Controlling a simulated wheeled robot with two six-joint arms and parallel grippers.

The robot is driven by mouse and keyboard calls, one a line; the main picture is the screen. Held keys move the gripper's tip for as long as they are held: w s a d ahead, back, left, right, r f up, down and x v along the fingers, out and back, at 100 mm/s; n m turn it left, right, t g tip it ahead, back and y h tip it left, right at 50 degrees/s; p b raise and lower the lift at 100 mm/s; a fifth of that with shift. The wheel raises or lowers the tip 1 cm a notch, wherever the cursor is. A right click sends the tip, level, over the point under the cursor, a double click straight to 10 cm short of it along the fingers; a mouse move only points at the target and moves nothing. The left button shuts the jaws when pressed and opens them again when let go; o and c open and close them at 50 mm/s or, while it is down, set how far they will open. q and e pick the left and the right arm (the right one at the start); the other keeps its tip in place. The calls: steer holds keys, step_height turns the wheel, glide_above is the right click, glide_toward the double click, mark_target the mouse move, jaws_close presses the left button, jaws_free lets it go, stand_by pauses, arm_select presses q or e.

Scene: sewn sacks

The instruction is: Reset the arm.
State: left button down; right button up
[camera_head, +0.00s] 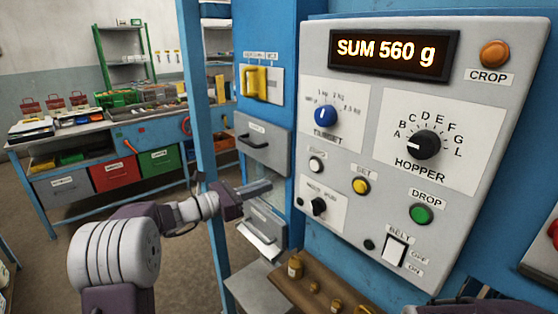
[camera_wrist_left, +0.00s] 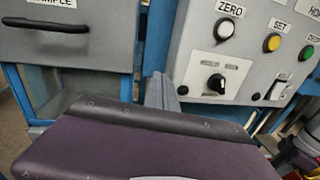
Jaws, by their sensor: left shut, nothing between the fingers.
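My left arm comes in from the left in the head view. Its gripper (camera_head: 257,188) is shut and empty, in front of the blue frame and the grey drawers, left of the control panel (camera_head: 345,110). In the left wrist view the shut fingers (camera_wrist_left: 160,92) point toward the gap between the drawer marked SAMPLE (camera_wrist_left: 70,42) and the panel. The fingers look apart from the panel, though the exact distance is hard to tell. My right gripper does not show in the head view.
The panel carries a display reading SUM 560 g (camera_head: 386,50), a blue knob (camera_head: 325,115), a black HOPPER knob (camera_head: 423,145) and several buttons. Brass weights (camera_head: 295,267) stand on a wooden ledge below. A workbench (camera_head: 90,130) with coloured bins stands at the back left.

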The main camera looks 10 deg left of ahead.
arm_select(q)
steer(key=s+d+f+m+g, duration=0.25)
steer(key=s+d+g, duration=0.2)
steer(key=d, duration=0.35)
steer(key=s+d+f+m+g+y+p, duration=0.1)
steer(key=s+d+f+m+g+y, duration=0.2)
steer(key=s, duration=0.4)
steer(key=s+d+f+m+g, duration=0.2)
steer(key=s+f+m, duration=0.1)
steer(key=s+f, duration=0.3)
steer(key=s+a+f+m+g+y, duration=0.3)
steer(key=s+a+f+m+y, duration=0.35)
steer(key=s+f, duration=0.35)
steer(key=s+a+f+m+t+y, duration=0.1)
steer(key=s+a+f+m+y, duration=0.1)
steer(key=a+m, duration=0.7)
steer(key=shift+a+f+m+t+y, duration=0.35)
steer(key=shift+f+m+y, duration=0.4)
steer(key=shift+y, duration=0.3)
